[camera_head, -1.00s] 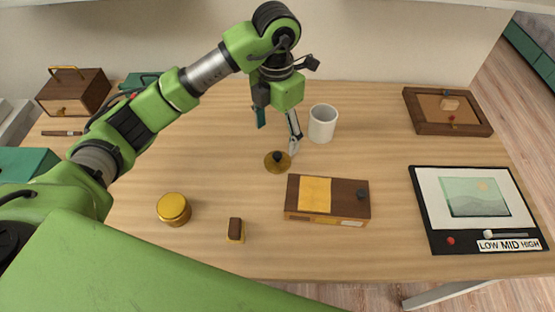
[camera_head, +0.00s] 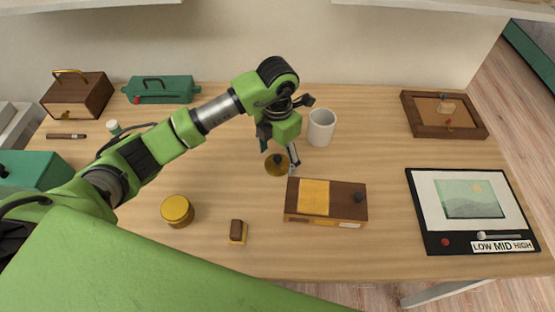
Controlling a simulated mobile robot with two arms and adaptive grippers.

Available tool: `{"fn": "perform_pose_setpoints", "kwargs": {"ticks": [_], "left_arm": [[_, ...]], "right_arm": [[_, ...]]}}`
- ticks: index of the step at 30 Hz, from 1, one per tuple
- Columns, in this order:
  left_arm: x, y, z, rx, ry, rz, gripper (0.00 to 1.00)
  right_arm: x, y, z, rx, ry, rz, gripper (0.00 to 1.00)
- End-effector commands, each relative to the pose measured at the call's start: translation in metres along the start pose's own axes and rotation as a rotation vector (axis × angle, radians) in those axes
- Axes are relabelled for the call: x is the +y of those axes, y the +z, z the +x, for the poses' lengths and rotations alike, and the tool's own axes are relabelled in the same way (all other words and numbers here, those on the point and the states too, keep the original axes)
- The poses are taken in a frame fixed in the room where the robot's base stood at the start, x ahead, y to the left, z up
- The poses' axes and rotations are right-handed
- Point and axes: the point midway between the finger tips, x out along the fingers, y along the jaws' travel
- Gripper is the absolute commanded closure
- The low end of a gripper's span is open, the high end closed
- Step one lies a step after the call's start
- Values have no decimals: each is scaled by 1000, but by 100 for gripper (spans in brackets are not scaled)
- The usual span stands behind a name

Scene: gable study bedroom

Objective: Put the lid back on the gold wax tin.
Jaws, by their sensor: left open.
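The gold wax tin (camera_head: 177,212) stands upright on the desk at the front left, with a yellow top face. Its lid (camera_head: 270,169), a flat gold disc with a dark knob, lies apart from it on the desk, to the right and farther back. My left gripper (camera_head: 279,156) is open and points down over the lid, with its fingers to either side of the knob. I cannot tell whether the fingers touch the lid. My right gripper is not in view.
A brown and yellow box (camera_head: 326,201) lies just right of the lid, and a white mug (camera_head: 321,127) stands behind it. A small brown and yellow block (camera_head: 237,231) lies near the front edge. The desk between tin and lid is clear.

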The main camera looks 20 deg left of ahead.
Motion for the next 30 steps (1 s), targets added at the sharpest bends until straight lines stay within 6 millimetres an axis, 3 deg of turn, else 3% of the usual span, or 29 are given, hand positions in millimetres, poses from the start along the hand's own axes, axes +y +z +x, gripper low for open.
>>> {"fn": "perform_pose_setpoints", "kwargs": {"ticks": [12, 16, 17, 30], "left_arm": [[0, 0, 6, -1, 0, 1, 31], [0, 0, 6, -1, 0, 1, 62], [0, 0, 6, -1, 0, 1, 66], [0, 1, 2, -3, 1, 1, 68]], "right_arm": [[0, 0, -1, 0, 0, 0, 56], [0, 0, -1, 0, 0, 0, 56], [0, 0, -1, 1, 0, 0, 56], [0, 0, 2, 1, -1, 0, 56]]}}
